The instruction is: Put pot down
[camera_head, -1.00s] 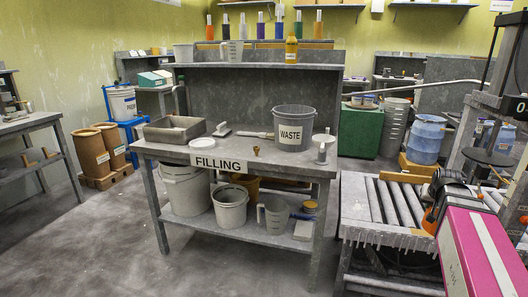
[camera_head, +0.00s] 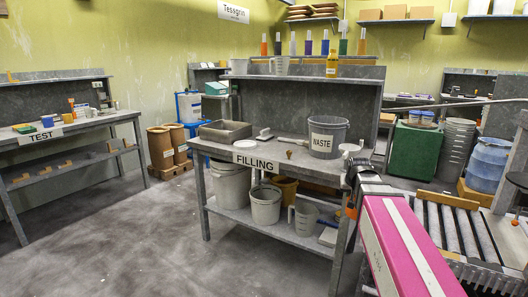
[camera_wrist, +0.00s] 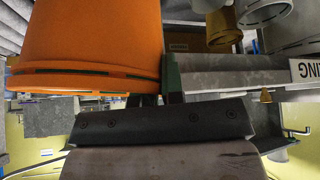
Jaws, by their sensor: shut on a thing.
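An orange pot (camera_wrist: 85,45) fills the upper left of the wrist view. It has a thick rim with slots. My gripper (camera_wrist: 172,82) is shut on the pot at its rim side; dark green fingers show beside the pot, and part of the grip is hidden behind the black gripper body. In the head view, my gripper (camera_head: 362,172) is in front of the right end of the filling bench (camera_head: 322,180). The pot is mostly hidden there behind my pink arm; only a small orange patch shows. I cannot tell its height above anything.
The bench holds a grey tray (camera_head: 225,131) at left and a grey waste pail (camera_head: 327,138) at right. Pails stand on its lower shelf. A roller conveyor (camera_head: 462,232) is at right. A test table (camera_head: 85,123) is at far left, with open floor between.

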